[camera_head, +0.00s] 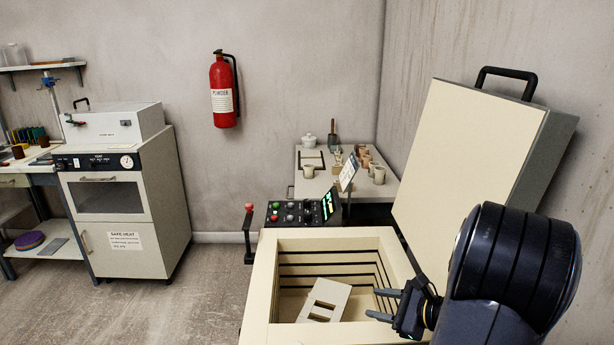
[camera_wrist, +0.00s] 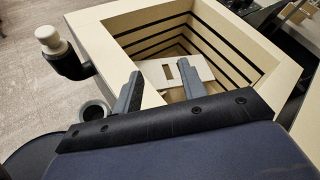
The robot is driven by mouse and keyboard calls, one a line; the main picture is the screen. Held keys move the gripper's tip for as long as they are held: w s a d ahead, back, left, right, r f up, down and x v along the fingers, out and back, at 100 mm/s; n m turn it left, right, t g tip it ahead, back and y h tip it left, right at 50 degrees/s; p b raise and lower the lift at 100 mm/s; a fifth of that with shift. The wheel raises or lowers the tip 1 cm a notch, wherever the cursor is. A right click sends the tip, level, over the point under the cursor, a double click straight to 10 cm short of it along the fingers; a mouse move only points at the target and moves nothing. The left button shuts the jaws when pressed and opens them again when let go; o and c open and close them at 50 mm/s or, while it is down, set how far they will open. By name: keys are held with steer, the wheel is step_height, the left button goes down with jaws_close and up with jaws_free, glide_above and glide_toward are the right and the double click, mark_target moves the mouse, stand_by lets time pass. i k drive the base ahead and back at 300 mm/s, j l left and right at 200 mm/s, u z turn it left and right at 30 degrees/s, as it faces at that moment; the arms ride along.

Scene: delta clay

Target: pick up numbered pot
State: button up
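Several small clay pots stand on the back table; the nearest is a pale pot (camera_head: 378,174), with brownish ones behind it. No number is readable on any of them from here. My gripper (camera_head: 376,304) is over the right part of the open kiln, well in front of the pots. Its two fingers are apart with nothing between them. In the wrist view my gripper (camera_wrist: 160,72) also shows open and empty above the kiln's near rim. No pot can be made out inside the visible part of the kiln.
The kiln (camera_head: 262,290) holds a pale slotted shelf (camera_head: 325,300); its raised lid (camera_head: 465,160) stands at the right. An oven (camera_head: 125,210) is at left. Floor there is clear.

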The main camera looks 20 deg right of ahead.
mark_target(308, 169)
steer(key=i+j+u, duration=0.1)
steer(key=j+u, duration=0.15)
steer(key=j, duration=0.15)
steer(key=i+j+u, duration=0.2)
steer(key=j, duration=0.25)
steer(key=i+j+u, duration=0.1)
steer(key=i+j, duration=0.4)
steer(key=j, duration=0.2)
steer(key=i+j+u, duration=0.15)
steer(key=i+j, duration=0.4)
steer(key=i+l+z, duration=0.1)
steer(key=i+z, duration=0.75)
steer(key=i+j+z, duration=0.4)
steer(key=i+l+z, duration=0.1)
steer(key=i+z, duration=0.25)
steer(key=i, duration=0.25)
steer(key=i+z, duration=0.35)
steer(key=i, duration=0.25)
steer(key=i+j+z, duration=0.35)
steer(key=i, duration=0.25)
steer(key=i+l+z, duration=0.1)
steer(key=i+z, duration=0.2)
steer(key=i, duration=0.2)
steer(key=i+z, duration=0.25)
steer(key=i, duration=0.25)
